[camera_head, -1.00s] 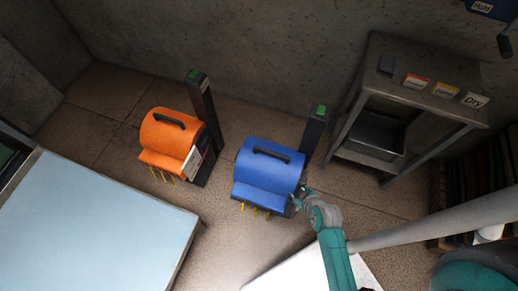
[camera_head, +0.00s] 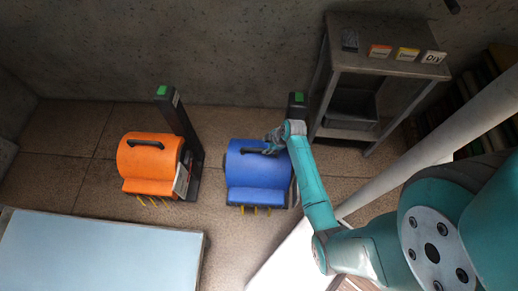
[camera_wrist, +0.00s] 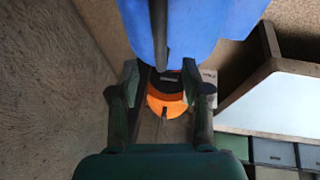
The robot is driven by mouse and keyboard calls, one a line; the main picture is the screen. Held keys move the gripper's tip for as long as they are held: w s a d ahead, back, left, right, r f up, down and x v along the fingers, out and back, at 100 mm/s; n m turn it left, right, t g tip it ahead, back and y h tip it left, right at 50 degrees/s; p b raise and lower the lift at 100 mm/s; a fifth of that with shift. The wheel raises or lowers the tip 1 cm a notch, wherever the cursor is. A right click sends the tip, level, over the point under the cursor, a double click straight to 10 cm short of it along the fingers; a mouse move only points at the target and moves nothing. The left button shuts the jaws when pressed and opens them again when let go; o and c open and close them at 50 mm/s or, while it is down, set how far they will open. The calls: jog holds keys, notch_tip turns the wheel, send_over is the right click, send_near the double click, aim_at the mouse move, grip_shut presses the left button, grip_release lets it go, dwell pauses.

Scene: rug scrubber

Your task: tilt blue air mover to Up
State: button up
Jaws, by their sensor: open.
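The blue air mover (camera_head: 258,178) stands on the floor in the middle of the head view, with a dark handle on its top and yellow prongs at its front. In the wrist view the blue air mover (camera_wrist: 205,28) fills the top, with its dark handle (camera_wrist: 160,35) running down between my fingers. My gripper (camera_head: 272,142) is at the right end of the handle. In the wrist view my gripper (camera_wrist: 165,80) is open, its two fingers on either side of the handle's line. I cannot tell whether they touch it.
An orange air mover (camera_head: 148,163) stands to the left, beside a dark post (camera_head: 178,125). A grey metal stand (camera_head: 385,60) with small labels is at the back right. A pale blue flat surface (camera_head: 100,255) lies at the front left. Floor is clear between the two air movers.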

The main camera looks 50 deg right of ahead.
aim_at(260, 150)
jog(key=x, duration=0.7)
jog(key=shift+w+f, duration=0.25)
jog(key=shift+f, duration=0.05)
grip_shut()
